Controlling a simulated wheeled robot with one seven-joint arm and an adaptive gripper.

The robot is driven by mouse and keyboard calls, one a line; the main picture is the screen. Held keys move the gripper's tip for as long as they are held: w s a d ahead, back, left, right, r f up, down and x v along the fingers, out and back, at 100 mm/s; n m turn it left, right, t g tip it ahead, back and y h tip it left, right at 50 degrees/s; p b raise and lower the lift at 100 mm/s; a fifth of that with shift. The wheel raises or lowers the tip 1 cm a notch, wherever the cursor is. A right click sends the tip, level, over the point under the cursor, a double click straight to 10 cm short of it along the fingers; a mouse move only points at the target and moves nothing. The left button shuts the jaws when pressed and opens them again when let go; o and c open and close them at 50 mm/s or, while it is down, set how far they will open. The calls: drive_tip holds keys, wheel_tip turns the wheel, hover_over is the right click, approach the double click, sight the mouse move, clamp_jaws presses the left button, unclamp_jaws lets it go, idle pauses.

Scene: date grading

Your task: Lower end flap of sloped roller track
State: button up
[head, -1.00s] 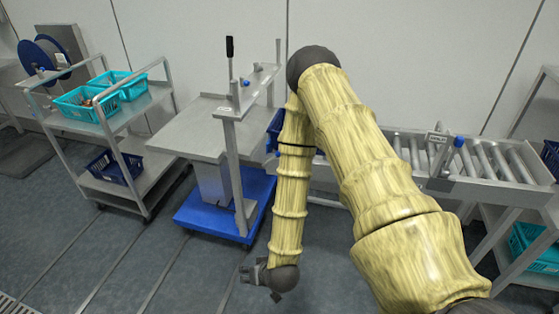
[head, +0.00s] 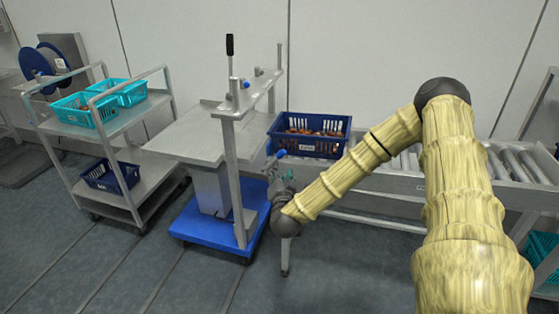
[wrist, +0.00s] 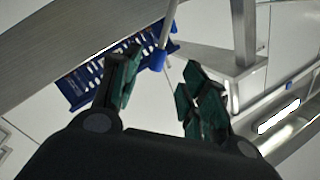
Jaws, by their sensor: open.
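The sloped roller track (head: 400,180) runs along the wall, its left end beside the lift table and partly behind my arm. A small lever with a blue grip (head: 279,154) stands at that left end. The flap plate itself is hard to make out behind my gripper. My gripper (head: 284,180) is open and empty, just below this lever in the head view. In the wrist view, a rod with a blue end (wrist: 158,60) shows between and beyond the open fingers (wrist: 160,90). I cannot tell whether they touch it.
A blue crate of dates (head: 312,146) sits on the track's left end. The lift table (head: 185,135), with upright posts and a blue base (head: 205,232), stands close left of my gripper. A cart (head: 125,125) with turquoise baskets is further left. Floor in front is clear.

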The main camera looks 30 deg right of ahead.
sight(280, 158)
drive_tip(key=p+x, duration=0.1)
drive_tip(key=x, duration=1)
drive_tip(key=shift+s+d+r, duration=0.1)
drive_tip(key=shift+d, duration=0.05)
clamp_jaws()
